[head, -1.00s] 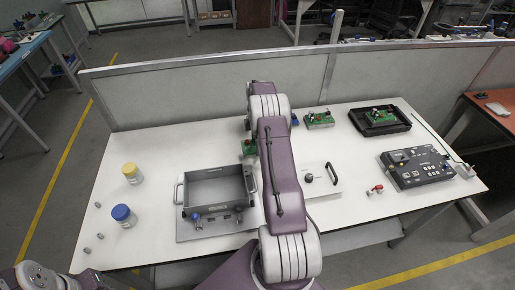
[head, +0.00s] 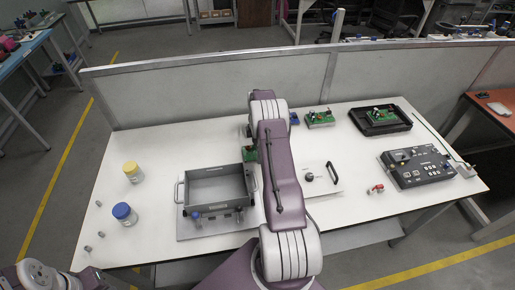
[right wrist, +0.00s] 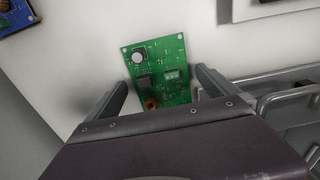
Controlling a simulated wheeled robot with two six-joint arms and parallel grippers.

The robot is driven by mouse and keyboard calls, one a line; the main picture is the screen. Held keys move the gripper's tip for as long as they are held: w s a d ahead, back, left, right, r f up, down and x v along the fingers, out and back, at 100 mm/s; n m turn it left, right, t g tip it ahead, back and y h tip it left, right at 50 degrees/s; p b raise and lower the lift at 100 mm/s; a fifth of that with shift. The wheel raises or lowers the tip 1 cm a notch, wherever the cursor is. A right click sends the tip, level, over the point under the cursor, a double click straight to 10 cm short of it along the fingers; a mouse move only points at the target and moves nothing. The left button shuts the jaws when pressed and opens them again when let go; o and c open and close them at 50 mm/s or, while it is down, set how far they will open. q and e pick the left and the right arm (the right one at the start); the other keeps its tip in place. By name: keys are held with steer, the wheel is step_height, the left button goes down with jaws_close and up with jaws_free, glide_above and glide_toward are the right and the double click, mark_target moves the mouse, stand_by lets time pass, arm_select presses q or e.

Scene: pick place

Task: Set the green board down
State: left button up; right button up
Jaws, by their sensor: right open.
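A green board (right wrist: 158,72) with a round capacitor, a terminal block and a copper coil lies on the white table (right wrist: 75,50). In the right wrist view it sits between the fingers of my right gripper (right wrist: 162,79), which is open with gaps visible beside the board. In the head view only a strip of this green board (head: 249,154) shows left of my right arm; the arm hides the rest and most of the gripper. My left gripper is not in view; only part of my left arm shows at the lower left.
A grey open bin (head: 218,171) stands just left of my right arm. A second green board (head: 320,118), a black tray (head: 398,124) holding another board, and a dark device (head: 425,172) are to the right. Yellow-lidded (head: 131,173) and blue-lidded (head: 124,215) jars stand left.

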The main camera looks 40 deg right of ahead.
steer(key=shift+r, duration=0.25)
step_height(320, 180, up, 12)
steer(key=s+a+r+m, duration=0.2)
steer(key=a+m, duration=0.3)
steer(key=a, duration=1.2)
steer(key=s+a+f+m+t, duration=0.1)
steer(key=s+a+m, duration=0.5)
steer(key=s+a, duration=0.7)
steer(key=s+f, duration=0.1)
steer(key=s, duration=0.2)
steer(key=shift+m, duration=0.4)
